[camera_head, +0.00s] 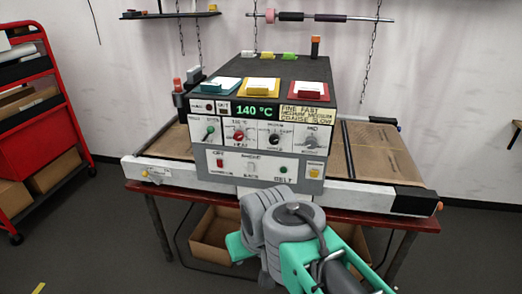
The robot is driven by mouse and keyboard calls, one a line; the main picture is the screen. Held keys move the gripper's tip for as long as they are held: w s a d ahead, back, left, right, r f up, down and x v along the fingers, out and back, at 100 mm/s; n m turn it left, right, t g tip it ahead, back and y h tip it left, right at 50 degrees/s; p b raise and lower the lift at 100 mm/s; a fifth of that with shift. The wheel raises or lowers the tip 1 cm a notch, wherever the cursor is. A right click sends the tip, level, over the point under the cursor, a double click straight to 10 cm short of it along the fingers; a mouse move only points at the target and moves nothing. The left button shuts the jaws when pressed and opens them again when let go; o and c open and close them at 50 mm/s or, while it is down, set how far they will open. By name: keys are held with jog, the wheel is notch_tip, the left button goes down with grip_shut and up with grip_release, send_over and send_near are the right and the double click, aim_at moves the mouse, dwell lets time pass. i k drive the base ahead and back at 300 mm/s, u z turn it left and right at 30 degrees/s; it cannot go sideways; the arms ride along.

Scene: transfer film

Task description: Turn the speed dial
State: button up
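The machine's grey front panel (225,152) faces me and carries a row of knobs. From left they are a green knob (210,130), a red knob (239,134), a black knob (274,138) and a grey knob (312,141). Small print beside the black knob seems to include "FAST", but I cannot read the labels surely. A green display (256,111) reads 140 °C. A yellow label (308,113) lists fine fast, medium and coarse slow. My grey and teal arm rises at the bottom centre, below the panel.
A lower panel (262,168) has a red switch and other small controls. Conveyor belts (385,155) run out on both sides over a red table (395,222). A red cart (45,140) stands at left. Cardboard boxes (212,235) lie under the table.

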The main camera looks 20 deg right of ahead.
aim_at(274, 139)
jog(key=u, duration=0.35)
jog(key=i, duration=1.05)
jog(key=u, duration=0.1)
